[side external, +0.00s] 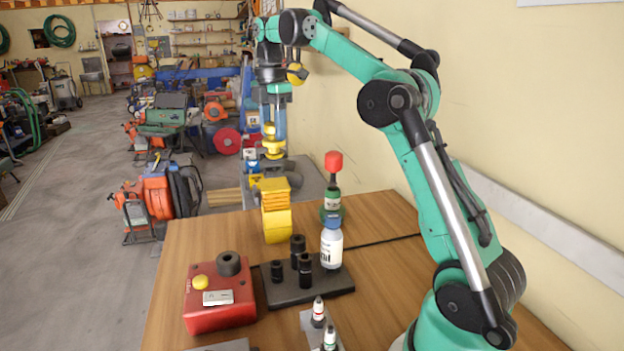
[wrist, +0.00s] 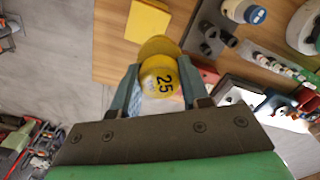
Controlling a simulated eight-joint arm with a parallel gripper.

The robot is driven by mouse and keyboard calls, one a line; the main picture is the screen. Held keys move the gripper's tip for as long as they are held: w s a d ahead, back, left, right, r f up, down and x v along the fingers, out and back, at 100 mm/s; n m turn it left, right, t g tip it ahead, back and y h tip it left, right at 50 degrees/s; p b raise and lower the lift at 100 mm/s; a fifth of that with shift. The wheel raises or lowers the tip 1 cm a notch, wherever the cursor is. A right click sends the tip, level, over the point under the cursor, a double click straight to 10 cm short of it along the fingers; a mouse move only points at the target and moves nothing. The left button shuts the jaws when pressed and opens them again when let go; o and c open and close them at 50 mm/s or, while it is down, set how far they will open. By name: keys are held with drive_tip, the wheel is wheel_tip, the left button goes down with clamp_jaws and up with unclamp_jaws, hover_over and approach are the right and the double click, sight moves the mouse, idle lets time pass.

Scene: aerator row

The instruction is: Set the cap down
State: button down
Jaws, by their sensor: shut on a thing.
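My gripper (side external: 273,118) hangs fingers-down in the side external view, high beyond the far end of the wooden table. It is shut on a yellow cap (side external: 273,147). In the wrist view the cap (wrist: 160,82) shows the number 25 and sits between the two blue-grey fingers, with a wider yellow round part (wrist: 158,47) past it. The cap appears clear of the table, with nothing visibly touching it from below. A yellow block (side external: 275,210) stands at the table's far edge, below the gripper in the side external view; its square top (wrist: 147,20) shows in the wrist view.
A dark plate (side external: 335,284) carries black cylinders and a white bottle (side external: 331,245). A red-capped green bottle (side external: 333,190) stands behind. A red box (side external: 219,305) and small dropper bottles (side external: 318,313) are nearer. Bare table (side external: 390,280) lies right of the plate.

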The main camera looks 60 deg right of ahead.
drive_tip(key=w+a+n, duration=0.3)
drive_tip(key=w+a, duration=0.2)
drive_tip(key=a, duration=0.5)
drive_tip(key=f, duration=2)
drive_tip(key=shift+s+d+f, duration=0.1)
drive_tip(key=shift+s+f, duration=0.05)
drive_tip(key=shift+s, duration=0.1)
drive_tip(key=shift+f, duration=0.1)
drive_tip(key=shift+c, duration=2.1)
unclamp_jaws()
